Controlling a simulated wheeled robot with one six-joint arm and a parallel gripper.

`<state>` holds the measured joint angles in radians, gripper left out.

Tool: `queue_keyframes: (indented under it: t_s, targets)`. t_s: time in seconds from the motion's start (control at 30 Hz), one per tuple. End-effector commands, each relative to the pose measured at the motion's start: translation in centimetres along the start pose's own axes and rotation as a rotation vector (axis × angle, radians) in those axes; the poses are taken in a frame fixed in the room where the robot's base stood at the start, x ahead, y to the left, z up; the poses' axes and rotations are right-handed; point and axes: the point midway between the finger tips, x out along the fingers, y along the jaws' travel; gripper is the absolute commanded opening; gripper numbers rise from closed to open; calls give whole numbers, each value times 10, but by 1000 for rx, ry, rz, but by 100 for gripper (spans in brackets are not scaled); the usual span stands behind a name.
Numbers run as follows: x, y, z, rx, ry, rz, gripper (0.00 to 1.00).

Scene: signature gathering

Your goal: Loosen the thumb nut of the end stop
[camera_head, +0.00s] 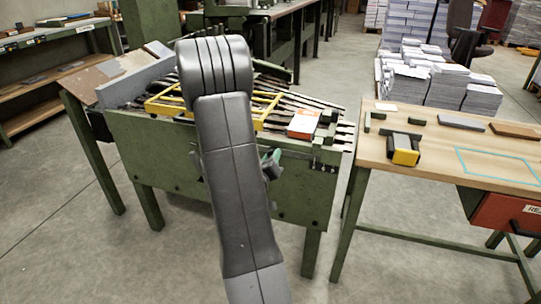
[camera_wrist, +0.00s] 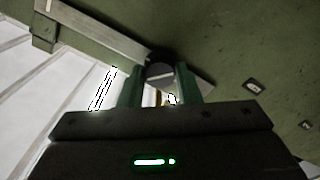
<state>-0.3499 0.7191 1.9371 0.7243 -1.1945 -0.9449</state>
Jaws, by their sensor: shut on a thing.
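My gripper (camera_wrist: 159,84) shows its two green fingers in the wrist view, closed on either side of a dark round knob, which looks like the thumb nut (camera_wrist: 160,70). The knob sits at a pale metal bar (camera_wrist: 104,32) that runs diagonally across the green machine side; this bar seems to be part of the end stop. In the head view my grey arm hides most of the gripper. Only a bit of green finger (camera_head: 271,163) shows at the front of the green machine (camera_head: 300,198). The nut cannot be made out there.
A yellow frame (camera_head: 163,107) and an orange-and-white stack (camera_head: 303,124) lie on the machine's top. A wooden table (camera_head: 440,158) at right carries a yellow-and-black block (camera_head: 404,150) and several small pieces. Paper stacks (camera_head: 425,75) stand behind. Floor in front is clear.

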Motion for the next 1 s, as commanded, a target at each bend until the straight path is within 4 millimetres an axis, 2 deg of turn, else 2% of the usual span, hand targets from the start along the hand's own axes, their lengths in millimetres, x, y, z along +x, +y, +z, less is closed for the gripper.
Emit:
queue_keyframes:
  t_s: [0.6,1.0]
  targets:
    - [0,1,-2,-555,0,-1,8]
    - [0,0,-1,-748,0,-1,8]
